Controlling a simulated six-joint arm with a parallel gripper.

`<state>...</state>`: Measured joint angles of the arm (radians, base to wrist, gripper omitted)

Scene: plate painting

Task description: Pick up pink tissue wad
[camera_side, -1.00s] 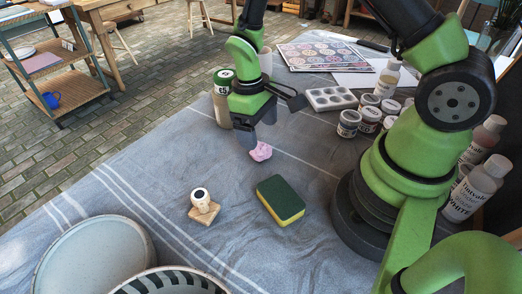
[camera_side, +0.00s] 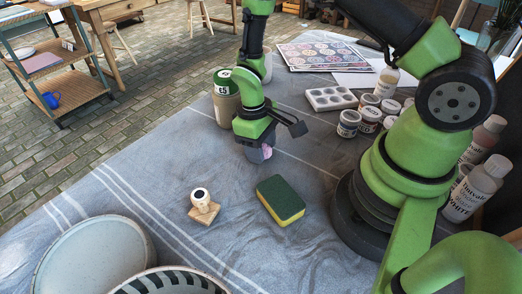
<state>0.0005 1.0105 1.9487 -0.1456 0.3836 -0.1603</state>
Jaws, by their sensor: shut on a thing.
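The pink tissue wad (camera_side: 267,152) shows as a small pink patch at my gripper's fingertips, on or just above the blue-grey cloth. My gripper (camera_side: 258,155) points down and is shut on the wad. The fingers hide most of the wad. I cannot tell whether it still touches the cloth.
A green-lidded jar (camera_side: 226,95) stands close behind my gripper. A green and yellow sponge (camera_side: 280,200) and a wooden stamp (camera_side: 203,206) lie in front. Paint jars (camera_side: 348,123) and a white palette (camera_side: 331,98) are at right. Plates (camera_side: 95,258) are at front left.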

